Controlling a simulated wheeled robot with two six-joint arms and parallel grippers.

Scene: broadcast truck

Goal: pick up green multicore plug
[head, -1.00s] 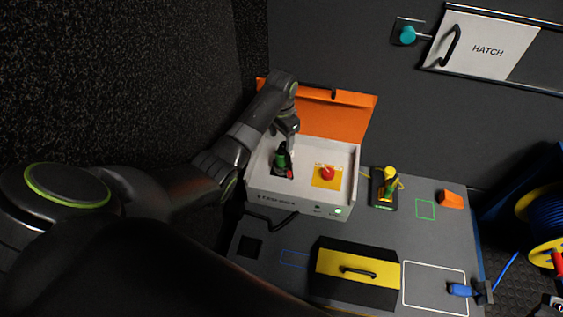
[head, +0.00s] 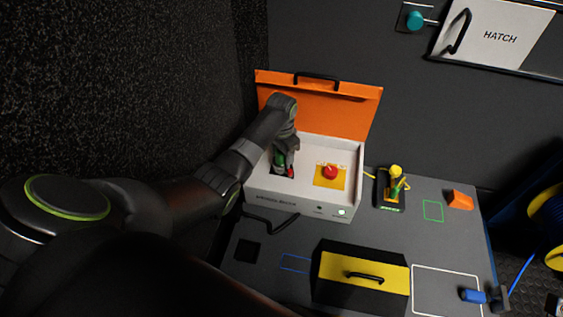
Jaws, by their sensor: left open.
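The green multicore plug (head: 279,160) stands in a dark holder at the left of the white open box. It is partly hidden by my left gripper (head: 286,158). My left gripper reaches down into the box, with its jaws open and its fingers right at the plug. I cannot tell whether they touch it. A small red part (head: 291,171) shows beside the plug. My right gripper is not in view.
The white box (head: 300,201) has its orange lid (head: 335,108) raised behind. A red button (head: 330,171) is to the right of the plug. A yellow-green device (head: 394,188), a yellow-topped case (head: 355,268) and a blue connector (head: 474,296) are on the table.

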